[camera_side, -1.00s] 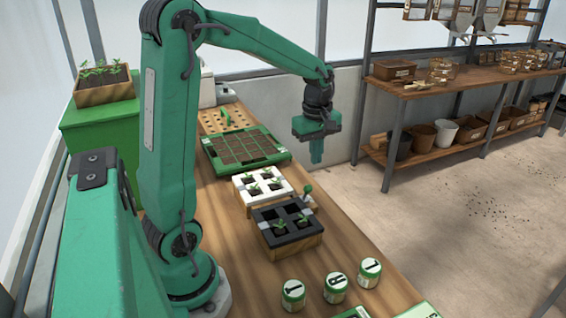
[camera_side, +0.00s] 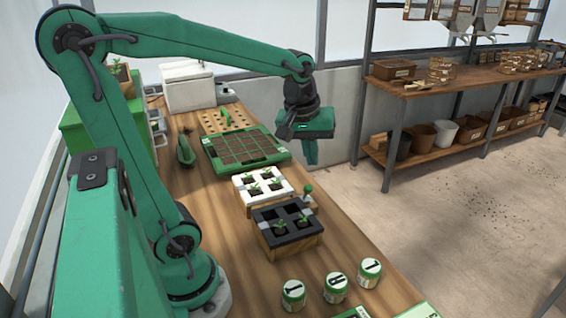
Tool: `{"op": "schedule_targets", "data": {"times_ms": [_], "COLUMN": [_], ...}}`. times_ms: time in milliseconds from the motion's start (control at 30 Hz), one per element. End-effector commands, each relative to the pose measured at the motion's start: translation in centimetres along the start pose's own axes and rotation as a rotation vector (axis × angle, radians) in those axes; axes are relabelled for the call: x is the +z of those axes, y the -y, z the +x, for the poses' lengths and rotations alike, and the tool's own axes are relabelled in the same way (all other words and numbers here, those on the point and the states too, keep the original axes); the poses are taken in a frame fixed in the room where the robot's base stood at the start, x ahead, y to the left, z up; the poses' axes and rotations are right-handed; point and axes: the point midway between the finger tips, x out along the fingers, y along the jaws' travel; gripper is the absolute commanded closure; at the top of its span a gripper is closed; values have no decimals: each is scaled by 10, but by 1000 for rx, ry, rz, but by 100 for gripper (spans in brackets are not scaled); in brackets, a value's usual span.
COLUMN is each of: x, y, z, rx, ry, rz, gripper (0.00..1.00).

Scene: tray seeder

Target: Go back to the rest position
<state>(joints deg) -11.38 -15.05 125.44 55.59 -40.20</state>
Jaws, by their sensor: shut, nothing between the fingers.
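My gripper (camera_side: 311,155) hangs in the air at the end of my green arm, fingers pointing down. It is shut and empty. It shows to the right of the green seed tray (camera_side: 287,154), in front of the grey wall. The tray lies on the wooden bench (camera_side: 200,205) and holds a grid of brown soil cells.
A white block (camera_side: 243,197) and a black block (camera_side: 265,242) hold seedlings in some of their pockets. Lidded jars (camera_side: 335,290) stand at the front. A pegboard (camera_side: 209,117) and a white box (camera_side: 188,92) are at the back. Shelving (camera_side: 465,80) stands at right.

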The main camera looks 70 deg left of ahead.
Motion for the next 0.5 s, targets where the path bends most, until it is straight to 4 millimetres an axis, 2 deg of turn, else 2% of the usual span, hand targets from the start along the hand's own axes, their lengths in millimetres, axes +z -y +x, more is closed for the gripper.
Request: {"op": "schedule_targets", "data": {"times_ms": [233,500], "x": [41,79], "y": [6,18], "z": [-21,-32], "rx": [71,130], "ry": [-69,-155], "rz": [333,677], "gripper": [100,100]}}
